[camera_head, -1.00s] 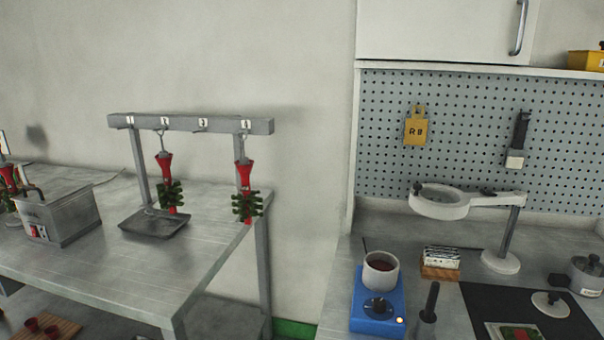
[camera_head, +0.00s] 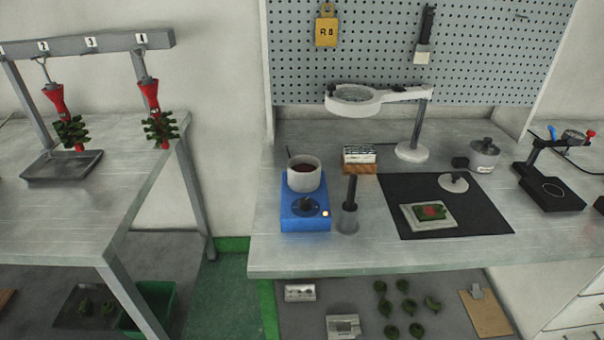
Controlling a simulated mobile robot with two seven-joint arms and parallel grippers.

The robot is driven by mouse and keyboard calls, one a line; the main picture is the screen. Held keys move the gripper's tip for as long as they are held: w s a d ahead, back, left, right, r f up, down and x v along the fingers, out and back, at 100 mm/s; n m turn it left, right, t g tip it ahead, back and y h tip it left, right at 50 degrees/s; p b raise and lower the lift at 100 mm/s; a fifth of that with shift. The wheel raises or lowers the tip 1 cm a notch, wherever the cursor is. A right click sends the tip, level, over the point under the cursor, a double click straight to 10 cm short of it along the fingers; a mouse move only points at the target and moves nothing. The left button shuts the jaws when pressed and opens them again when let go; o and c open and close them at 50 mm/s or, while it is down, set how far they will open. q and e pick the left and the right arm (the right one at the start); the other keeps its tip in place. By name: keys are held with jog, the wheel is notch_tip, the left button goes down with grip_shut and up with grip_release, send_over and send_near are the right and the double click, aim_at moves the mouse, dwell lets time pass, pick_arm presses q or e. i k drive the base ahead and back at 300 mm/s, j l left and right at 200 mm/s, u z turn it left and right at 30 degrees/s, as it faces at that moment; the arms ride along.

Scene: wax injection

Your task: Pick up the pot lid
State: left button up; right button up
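A small round pale lid with a dark knob (camera_head: 453,184), which looks like the pot lid, lies on the black mat (camera_head: 395,215) near its back right part. A small grey metal pot (camera_head: 484,155) with a dark side handle stands just behind and to the right of it; its top looks covered, with a dark knob. An open white pot (camera_head: 303,173) with dark red content sits on a blue heater (camera_head: 305,214) to the left. Neither of my grippers shows in the view.
A ring magnifier lamp (camera_head: 354,99) stands behind the mat. A square plate (camera_head: 410,216) with a green and red piece lies on the mat. A dark upright tool in a holder (camera_head: 349,218) and a card box (camera_head: 360,159) stand between heater and mat. A dark clamp device (camera_head: 550,189) is at right.

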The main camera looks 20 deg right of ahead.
aim_at(453, 182)
jog(key=z, duration=1.45)
